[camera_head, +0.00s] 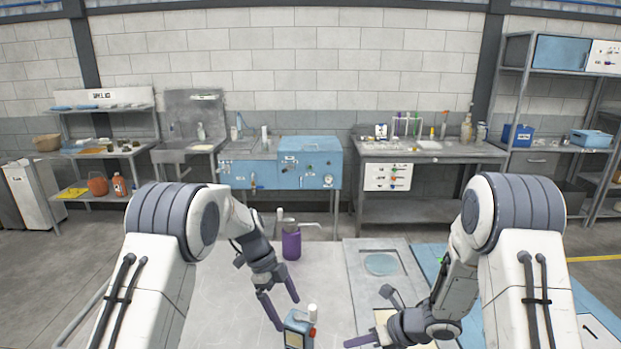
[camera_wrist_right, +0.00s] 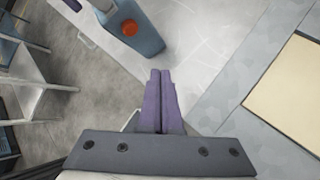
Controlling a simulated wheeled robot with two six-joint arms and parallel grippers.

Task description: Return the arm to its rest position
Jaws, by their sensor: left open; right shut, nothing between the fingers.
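My left gripper (camera_head: 284,306) is open above the grey worktop, with nothing between its fingers. Its fingertips are close to a blue-grey container (camera_head: 298,331) with a white top and a red cap; whether they touch it I cannot tell. My right gripper (camera_head: 348,343) is low at the front of the head view, pointing left toward that container. In the right wrist view its purple fingers (camera_wrist_right: 161,74) are together and empty. The blue container (camera_wrist_right: 142,36) with its round red cap shows beyond them, apart from the fingertips.
A purple canister (camera_head: 291,244) stands at the worktop's back. A panel with a pale round disc (camera_head: 381,264) lies right of centre. A tan square (camera_wrist_right: 291,98) lies right of my right fingers. Benches and shelves line the wall. The worktop's left-centre (camera_head: 235,290) is clear.

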